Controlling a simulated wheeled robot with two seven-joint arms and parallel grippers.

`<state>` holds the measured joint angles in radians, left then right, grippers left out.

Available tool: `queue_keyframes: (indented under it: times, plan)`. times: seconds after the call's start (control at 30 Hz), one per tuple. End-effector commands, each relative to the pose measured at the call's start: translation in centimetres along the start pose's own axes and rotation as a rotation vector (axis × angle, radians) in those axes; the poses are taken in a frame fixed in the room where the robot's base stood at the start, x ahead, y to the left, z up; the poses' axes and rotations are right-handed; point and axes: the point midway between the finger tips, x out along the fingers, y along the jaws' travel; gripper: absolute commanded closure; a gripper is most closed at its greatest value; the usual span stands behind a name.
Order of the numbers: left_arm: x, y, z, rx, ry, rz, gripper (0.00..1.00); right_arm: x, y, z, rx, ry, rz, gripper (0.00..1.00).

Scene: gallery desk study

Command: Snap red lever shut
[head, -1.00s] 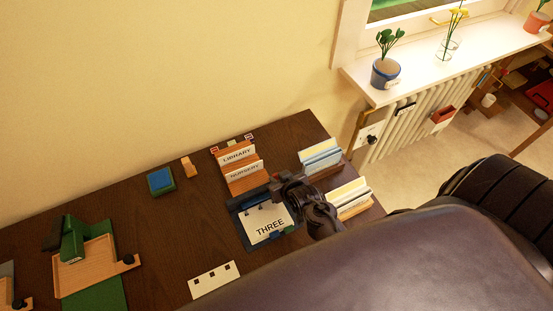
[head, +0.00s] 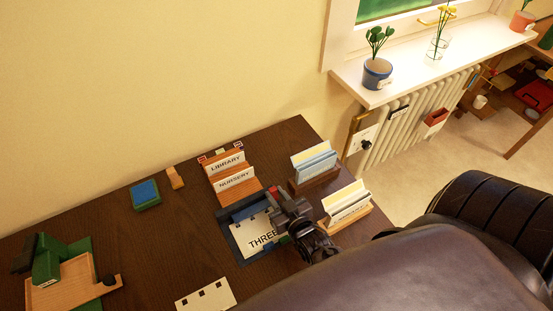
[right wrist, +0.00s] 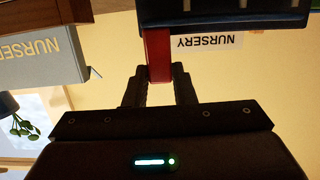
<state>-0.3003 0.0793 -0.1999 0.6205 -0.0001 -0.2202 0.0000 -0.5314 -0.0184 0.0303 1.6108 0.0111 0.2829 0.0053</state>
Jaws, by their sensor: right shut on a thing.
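A dark blue ring binder (head: 232,240) lies on the desk with a white card reading "THREE" (head: 259,240). In the right wrist view, my right gripper (right wrist: 158,82) is shut on the red lever (right wrist: 158,55), one finger on each side. The lever meets the dark edge of the binder (right wrist: 225,15). I cannot tell how far the lever is from closed. My left gripper is not in view.
Wooden card holders marked "LIBRARY" and "NURSERY" (head: 236,181) stand behind the binder. Two more card racks (head: 314,166) (head: 346,207) stand to its right. A blue pad (head: 146,194) and a green device on a wooden tray (head: 75,286) are at left.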

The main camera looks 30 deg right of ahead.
Motion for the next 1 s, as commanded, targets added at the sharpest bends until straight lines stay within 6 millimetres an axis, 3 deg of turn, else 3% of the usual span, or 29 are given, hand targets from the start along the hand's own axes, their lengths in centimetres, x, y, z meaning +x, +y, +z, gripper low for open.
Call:
queue_keyframes:
  times: [0.3,0.33,0.5,0.8,1.0]
  plan:
    - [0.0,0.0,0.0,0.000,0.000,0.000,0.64,0.0,0.0,-0.1,0.000,0.002,-0.001,0.99]
    - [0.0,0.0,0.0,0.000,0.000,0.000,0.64,0.0,0.0,-0.1,0.000,0.002,-0.001,0.74]
    - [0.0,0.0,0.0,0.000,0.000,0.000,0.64,0.0,0.0,-0.1,-0.001,0.001,-0.001,0.55]
    - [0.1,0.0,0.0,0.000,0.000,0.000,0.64,-0.2,0.0,0.1,-0.001,0.000,0.000,0.55]
    - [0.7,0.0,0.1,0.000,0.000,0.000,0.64,-2.7,0.0,0.3,-0.001,-0.002,0.000,0.55]
